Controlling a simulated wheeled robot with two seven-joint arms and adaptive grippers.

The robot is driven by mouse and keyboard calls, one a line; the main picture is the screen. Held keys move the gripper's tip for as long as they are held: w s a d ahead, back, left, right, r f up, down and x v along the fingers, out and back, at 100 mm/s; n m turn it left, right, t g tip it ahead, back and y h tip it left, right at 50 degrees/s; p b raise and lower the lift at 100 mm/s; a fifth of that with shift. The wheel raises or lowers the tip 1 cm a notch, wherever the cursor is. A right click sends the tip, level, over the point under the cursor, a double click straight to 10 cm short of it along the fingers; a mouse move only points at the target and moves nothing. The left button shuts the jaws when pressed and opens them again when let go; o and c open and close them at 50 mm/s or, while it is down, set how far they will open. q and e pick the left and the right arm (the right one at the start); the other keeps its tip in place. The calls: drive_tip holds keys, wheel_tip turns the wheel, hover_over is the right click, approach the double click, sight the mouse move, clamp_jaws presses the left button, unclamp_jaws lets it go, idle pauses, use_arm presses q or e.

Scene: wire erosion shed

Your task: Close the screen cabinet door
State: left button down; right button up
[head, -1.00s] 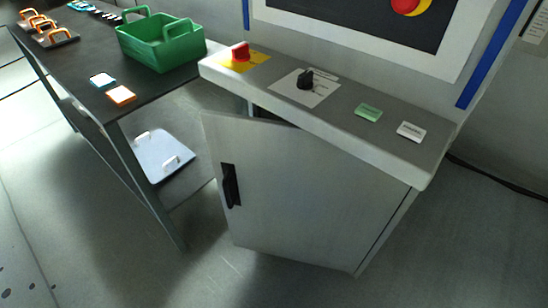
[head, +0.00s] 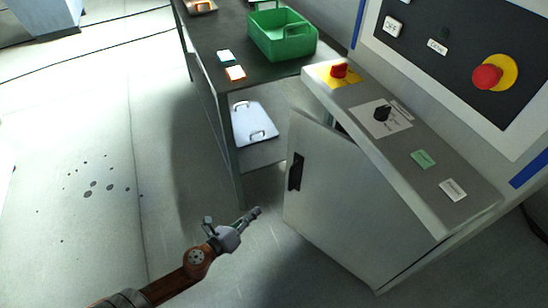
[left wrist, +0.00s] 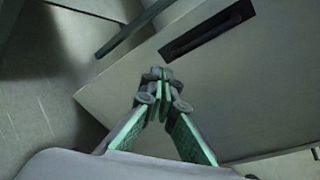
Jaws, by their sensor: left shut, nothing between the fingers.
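The grey screen cabinet door (head: 335,205) stands ajar, its left edge swung out from the cabinet body below the sloped control panel. Its black recessed handle (head: 295,172) is near that free left edge. In the left wrist view the door (left wrist: 225,95) fills much of the right side, with the dark handle slot (left wrist: 207,30) above the fingers. My left gripper (head: 255,212) is shut and empty, left of the door's lower free edge in the head view. In the left wrist view its fingertips (left wrist: 160,75) appear in front of the door; contact cannot be told. My right gripper is not in view.
A dark table (head: 222,25) with a green bin (head: 283,38) stands behind and left, with a white tray (head: 253,122) on its lower shelf. The panel (head: 420,145) carries a red and a black knob. Floor at left is clear.

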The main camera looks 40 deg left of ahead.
use_arm(q)
drive_tip(key=w+a+r+m+t+p, duration=0.1)
drive_tip(key=w+r+m+t+p, duration=0.2)
drive_tip(key=r+m, duration=0.7)
drive_tip(key=n, duration=0.2)
approach(290, 156)
drive_tip(key=w, duration=0.5)
drive_tip(key=shift+w+a+r+b, duration=0.1)
drive_tip(key=shift+w+r+b, duration=0.15)
drive_tip(key=shift+b, duration=0.05)
drive_tip(key=shift+w, duration=0.7)
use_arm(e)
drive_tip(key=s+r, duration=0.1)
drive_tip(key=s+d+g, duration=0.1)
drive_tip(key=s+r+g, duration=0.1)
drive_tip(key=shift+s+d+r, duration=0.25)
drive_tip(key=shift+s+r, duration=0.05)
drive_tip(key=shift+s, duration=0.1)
